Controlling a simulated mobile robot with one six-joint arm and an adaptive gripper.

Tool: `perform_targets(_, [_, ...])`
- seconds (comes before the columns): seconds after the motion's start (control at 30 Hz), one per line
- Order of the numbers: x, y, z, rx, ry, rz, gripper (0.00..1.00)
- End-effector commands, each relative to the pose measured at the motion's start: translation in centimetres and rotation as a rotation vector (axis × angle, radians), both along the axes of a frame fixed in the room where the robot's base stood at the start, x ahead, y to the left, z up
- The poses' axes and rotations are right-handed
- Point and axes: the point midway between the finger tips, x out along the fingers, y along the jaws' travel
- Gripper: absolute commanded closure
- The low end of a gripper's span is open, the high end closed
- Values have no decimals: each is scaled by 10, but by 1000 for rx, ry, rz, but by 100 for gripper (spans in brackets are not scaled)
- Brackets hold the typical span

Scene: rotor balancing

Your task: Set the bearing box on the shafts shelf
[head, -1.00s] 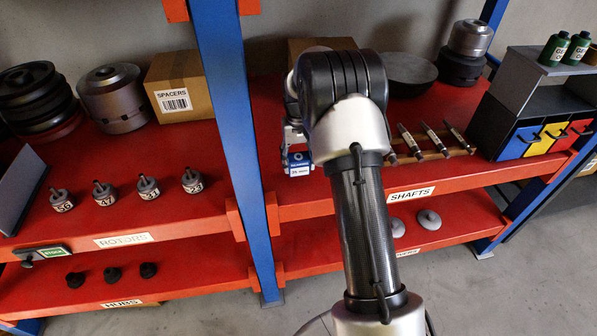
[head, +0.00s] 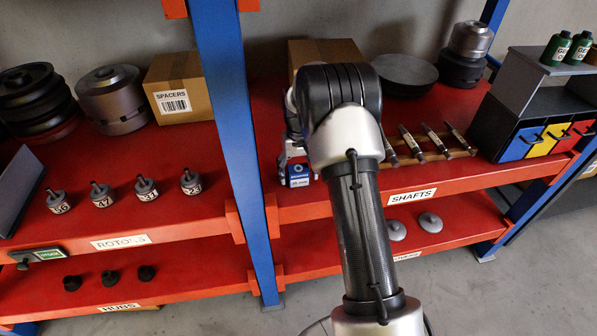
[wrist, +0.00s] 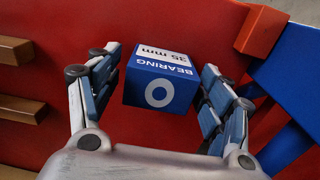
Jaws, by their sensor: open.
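The bearing box (head: 298,175), blue and white, appears to rest upright on the red shafts shelf (head: 345,206), near its left end by the blue post. In the wrist view the box (wrist: 160,85) shows its BEARING and 35 mm lettering and lies between the two fingers of my gripper (wrist: 160,63). The fingers are open, with narrow gaps beside the box. In the head view my gripper (head: 291,158) is just above and behind the box, partly hidden by my arm. The SHAFTS label (head: 412,195) is on the shelf's front edge.
Several shafts (head: 411,143) lie on a wooden rack right of my arm. A blue post (head: 235,130) stands close to the left. A cardboard box (head: 325,52) and a dark round plate (head: 402,73) are behind. Colored bins (head: 545,140) stand at the right.

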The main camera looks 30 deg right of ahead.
Motion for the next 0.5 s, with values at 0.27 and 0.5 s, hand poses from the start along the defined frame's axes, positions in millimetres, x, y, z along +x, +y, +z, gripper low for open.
perform_targets(0.27, [0, 0, 2, 0, -1, 0, 27])
perform_targets(0.5, [1, 0, 37, -1, -4, 0, 27])
